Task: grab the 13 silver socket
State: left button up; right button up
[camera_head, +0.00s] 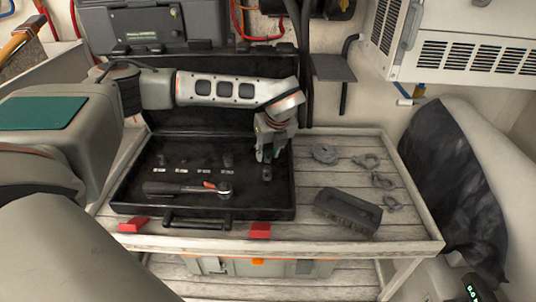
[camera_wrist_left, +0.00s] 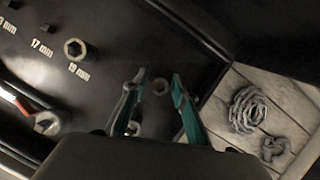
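A row of small dark sockets stands in the open black tool case (camera_head: 130,190). In the left wrist view the labels 17 mm and 19 mm are readable; a cut-off label ending in "3 mm" lies beside a small socket (camera_wrist_left: 14,5) at the corner, likely the 13 socket. By that order it is likely the second socket from the left (camera_head: 182,161) in the head view, where labels are too small to read. My left gripper (camera_head: 268,158) is open and points down over the case's right part.
A ratchet (camera_head: 190,188) lies in the case's front part. Shackles (camera_head: 368,161), a coiled chain (camera_head: 325,153) and a dark brush-like block (camera_head: 348,209) lie on the table's right. The raised case lid (camera_head: 215,65) stands behind my left arm.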

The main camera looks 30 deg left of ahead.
pick_arm(q)
grip_shut()
pick_arm(e)
jog(key=shift+s+f, duration=0.1)
jog(key=shift+f, duration=0.1)
pick_arm(q)
jog(key=shift+r, duration=0.15)
pick_arm(e)
jog(key=shift+f, duration=0.1)
